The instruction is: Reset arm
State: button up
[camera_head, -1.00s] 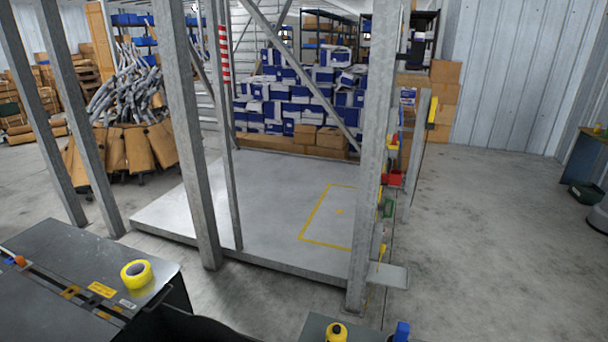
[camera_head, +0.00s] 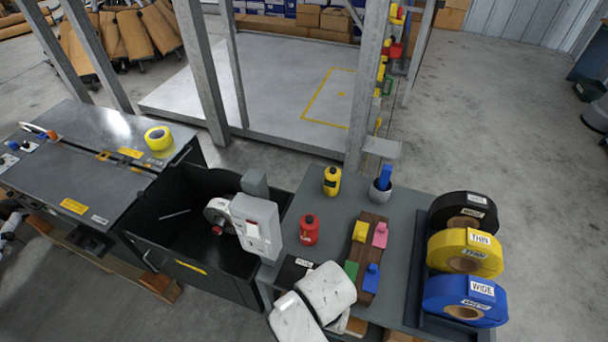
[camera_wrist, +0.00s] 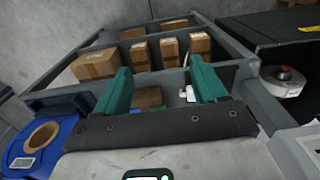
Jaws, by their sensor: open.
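My gripper (camera_wrist: 160,86) shows in the wrist view with its two teal fingers spread wide apart. Nothing is held between them. The fingers are over or in front of a grey-framed shelf (camera_wrist: 42,94) holding several cardboard boxes. In the head view, white links of my arm are at the bottom middle, in front of the grey table (camera_head: 336,212). My gripper's fingers cannot be made out there.
A white device (camera_head: 262,228) stands beside a black bin (camera_head: 176,196).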

jog(key=s+d+n+b, duration=0.1)
jog(key=s+d, duration=0.3)
jog(key=d, duration=0.4)
jog(key=s+d+n+b, duration=0.1)
jog(key=s+d, duration=0.4)
jog(key=d, duration=0.3)
jog(key=s+d+n+t+b, duration=0.1)
jog(key=s+d, duration=0.3)
jog(key=d, duration=0.4)
jog(key=shift+s, duration=0.3)
